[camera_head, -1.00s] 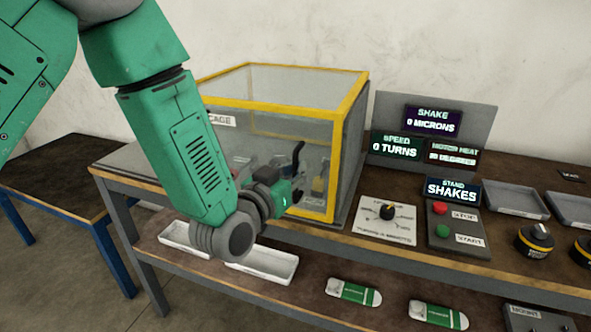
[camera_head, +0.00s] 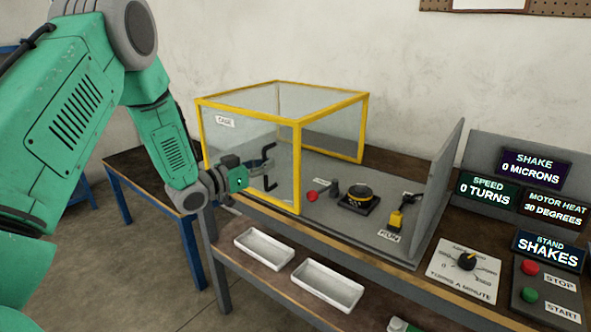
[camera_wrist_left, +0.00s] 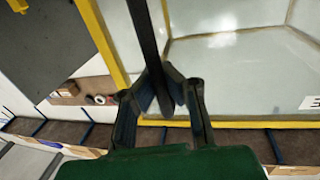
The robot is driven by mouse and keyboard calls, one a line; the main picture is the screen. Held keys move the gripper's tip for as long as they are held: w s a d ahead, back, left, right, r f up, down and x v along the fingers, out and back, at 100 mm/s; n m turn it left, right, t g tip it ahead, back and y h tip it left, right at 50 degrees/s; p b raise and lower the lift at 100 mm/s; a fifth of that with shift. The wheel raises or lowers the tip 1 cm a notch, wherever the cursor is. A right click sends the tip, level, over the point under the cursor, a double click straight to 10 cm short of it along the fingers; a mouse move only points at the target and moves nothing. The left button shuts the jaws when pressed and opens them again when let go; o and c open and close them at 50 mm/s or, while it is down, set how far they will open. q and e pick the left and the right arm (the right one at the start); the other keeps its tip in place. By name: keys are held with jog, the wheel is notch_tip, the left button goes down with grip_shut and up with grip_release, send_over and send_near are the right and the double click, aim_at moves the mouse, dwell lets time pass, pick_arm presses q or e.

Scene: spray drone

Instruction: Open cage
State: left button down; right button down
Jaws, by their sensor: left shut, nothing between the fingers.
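The cage (camera_head: 297,122) is a clear box with a yellow frame and a label on its left part. It stands at the left of the grey stand, well apart from the grey side wall (camera_head: 440,190), so the stand's right part is uncovered. A black handle (camera_head: 268,182) is on the cage's front. My left gripper (camera_head: 256,168) is at this handle, shut with nothing held between its fingers. In the left wrist view, its fingertips (camera_wrist_left: 162,90) are close against the dark handle bar (camera_wrist_left: 143,35); exact contact is unclear. My right gripper is out of view.
On the uncovered stand are a black round part (camera_head: 359,195), a red button (camera_head: 312,196) and a yellow switch (camera_head: 396,219). A dial plate (camera_head: 464,273) and stop/start box (camera_head: 548,287) stand at right. White trays (camera_head: 328,285) lie on the lower shelf.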

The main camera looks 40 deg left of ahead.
pick_arm(q)
jog(key=a, duration=0.9)
jog(key=shift+s+f, duration=0.1)
jog(key=shift+f, duration=0.3)
jog(key=shift+d+r, duration=0.1)
jog(key=shift+d, duration=0.4)
jog(key=c, duration=1.9)
grip_release()
jog(key=shift+r, duration=0.1)
jog(key=o, duration=0.3)
jog(key=shift+s+a+r, duration=0.1)
jog(key=shift+s+r, duration=0.15)
jog(key=shift+s, duration=0.05)
jog(key=shift+w+a+f, duration=0.15)
jog(key=shift+a+f, duration=0.05)
jog(key=shift+a, duration=0.05)
jog(key=v, duration=1.2)
jog(key=shift+d, duration=0.15)
